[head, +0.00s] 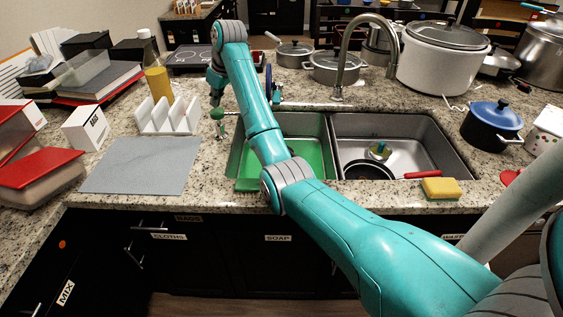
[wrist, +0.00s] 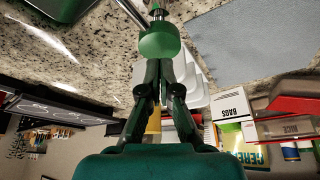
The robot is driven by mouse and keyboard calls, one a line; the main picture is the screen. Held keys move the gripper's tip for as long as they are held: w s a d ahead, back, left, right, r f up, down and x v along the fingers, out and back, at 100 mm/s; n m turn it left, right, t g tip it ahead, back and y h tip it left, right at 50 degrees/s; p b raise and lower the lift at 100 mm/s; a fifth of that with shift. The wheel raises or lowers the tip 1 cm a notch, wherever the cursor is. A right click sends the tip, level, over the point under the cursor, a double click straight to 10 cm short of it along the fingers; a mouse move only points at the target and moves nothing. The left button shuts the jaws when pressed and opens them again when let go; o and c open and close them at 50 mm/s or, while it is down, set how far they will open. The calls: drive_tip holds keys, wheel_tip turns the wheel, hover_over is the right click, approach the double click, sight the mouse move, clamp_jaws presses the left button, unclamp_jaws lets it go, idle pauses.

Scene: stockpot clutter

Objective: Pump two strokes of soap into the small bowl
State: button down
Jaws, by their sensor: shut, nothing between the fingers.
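A green-topped soap pump (head: 217,116) stands on the granite counter at the left rear corner of the left sink. In the wrist view the pump's rounded green head (wrist: 160,41) is just beyond my fingertips, with metal parts beside it. My gripper (head: 216,102) is shut and empty, pointing down right above the pump head. Its dark fingers (wrist: 161,64) meet close to the head; I cannot tell whether they touch it. I cannot make out a small bowl; my arm covers part of the left sink, where a green tub (head: 306,164) lies.
A white slotted rack (head: 168,118) and a yellow bottle (head: 158,84) stand left of the pump. A grey mat (head: 140,166) lies clear in front. The faucet (head: 340,60) rises behind the sinks. Pots crowd the back right.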

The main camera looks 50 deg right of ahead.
wheel_tip(320, 180, up, 6)
idle(0.6)
idle(0.4)
